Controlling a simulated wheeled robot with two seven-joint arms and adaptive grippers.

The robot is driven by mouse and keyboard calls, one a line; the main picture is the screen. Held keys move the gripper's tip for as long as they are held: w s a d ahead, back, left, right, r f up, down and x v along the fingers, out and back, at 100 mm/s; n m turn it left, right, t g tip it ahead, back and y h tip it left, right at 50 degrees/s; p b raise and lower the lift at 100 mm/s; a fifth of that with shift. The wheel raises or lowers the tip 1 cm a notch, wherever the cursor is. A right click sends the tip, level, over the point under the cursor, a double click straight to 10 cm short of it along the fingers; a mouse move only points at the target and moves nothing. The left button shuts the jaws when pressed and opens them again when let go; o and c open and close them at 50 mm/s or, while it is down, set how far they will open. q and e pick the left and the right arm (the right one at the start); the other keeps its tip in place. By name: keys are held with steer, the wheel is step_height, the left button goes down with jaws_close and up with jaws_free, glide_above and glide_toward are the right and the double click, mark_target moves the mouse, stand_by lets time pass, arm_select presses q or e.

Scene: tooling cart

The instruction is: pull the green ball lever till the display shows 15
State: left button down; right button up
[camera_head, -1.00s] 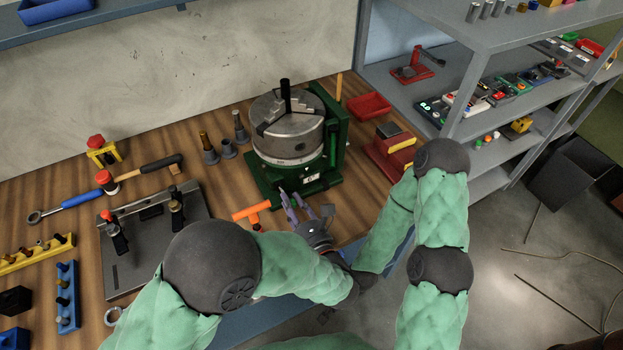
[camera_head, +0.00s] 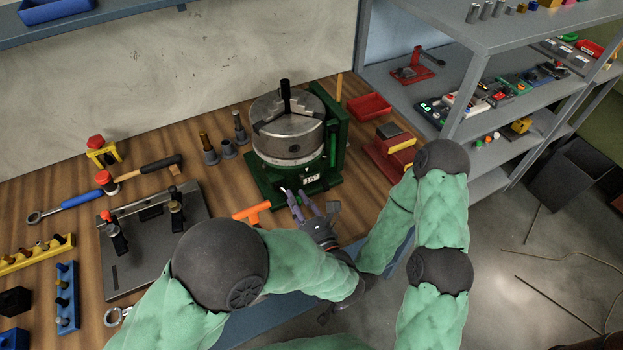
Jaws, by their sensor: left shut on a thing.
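A green machine (camera_head: 262,181) with a grey round chuck (camera_head: 288,127) stands at the back of the wooden bench. Its small white display (camera_head: 311,178) on the front seems to read 15; the digits are tiny. My left gripper (camera_head: 298,203), with purple fingers, is shut at the machine's front, just below the display. A thin pale piece, perhaps the lever, shows at its fingertips. The green ball is not visible, apparently hidden by the fingers.
An orange-handled tool (camera_head: 251,212) lies just left of my left gripper. A grey plate fixture (camera_head: 150,255) with clamps is further left. Grey shelves (camera_head: 470,90) stand at right.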

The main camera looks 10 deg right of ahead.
stand_by(0.3)
arm_select(q)
steer(key=shift+s+a, duration=0.4)
steer(key=shift+a, duration=0.2)
steer(key=shift+s+a+p, duration=0.1)
steer(key=shift+a+p, duration=0.15)
steer(key=shift+p, duration=0.05)
steer(key=shift+s+a, duration=0.15)
steer(key=shift+a, duration=0.4)
steer(key=shift+a+p, duration=0.3)
steer(key=shift+a, duration=0.45)
steer(key=shift+d, duration=0.15)
